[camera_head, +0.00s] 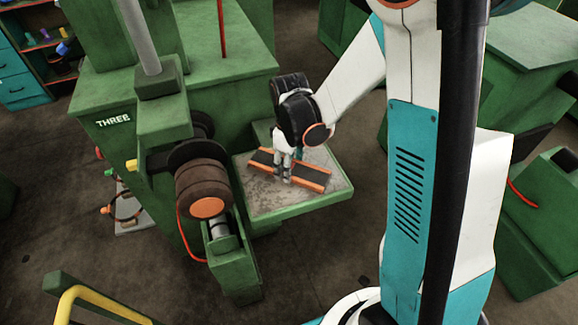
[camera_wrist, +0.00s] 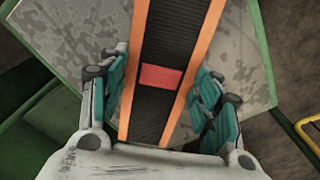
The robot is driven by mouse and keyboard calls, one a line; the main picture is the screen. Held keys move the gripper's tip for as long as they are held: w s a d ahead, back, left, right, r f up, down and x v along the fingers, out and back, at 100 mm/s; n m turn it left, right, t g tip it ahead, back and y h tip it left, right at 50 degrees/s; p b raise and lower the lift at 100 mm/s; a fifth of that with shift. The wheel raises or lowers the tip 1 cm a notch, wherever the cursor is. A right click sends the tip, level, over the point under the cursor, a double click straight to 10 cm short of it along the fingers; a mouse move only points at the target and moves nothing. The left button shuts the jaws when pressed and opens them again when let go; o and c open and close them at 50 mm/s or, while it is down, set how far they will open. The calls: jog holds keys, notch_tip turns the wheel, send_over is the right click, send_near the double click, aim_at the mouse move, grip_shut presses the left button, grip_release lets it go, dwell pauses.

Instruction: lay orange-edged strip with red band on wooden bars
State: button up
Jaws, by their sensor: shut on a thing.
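The orange-edged strip (camera_head: 312,177) is black with orange long edges. It lies across, or just above, the grey-topped green tray of the machine; I cannot tell whether it touches. My gripper (camera_head: 285,176) points down over the strip's middle. In the wrist view the strip (camera_wrist: 185,38) runs lengthwise between the teal-padded fingers of my gripper (camera_wrist: 164,68), and its red band (camera_wrist: 160,77) shows between them. My gripper is shut on the strip around that band. I cannot make out the wooden bars in either view.
The tray (camera_head: 262,204) has a green rim and sticks out from the green machine marked THREE (camera_head: 113,122). A brown roller with an orange end (camera_head: 203,184) stands left of the tray. A yellow rail (camera_head: 88,296) is at the lower left. Dark floor lies in front.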

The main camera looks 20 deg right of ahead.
jog(key=shift+r, duration=0.1)
notch_tip(320, 180, up, 20)
jog(key=p, duration=0.4)
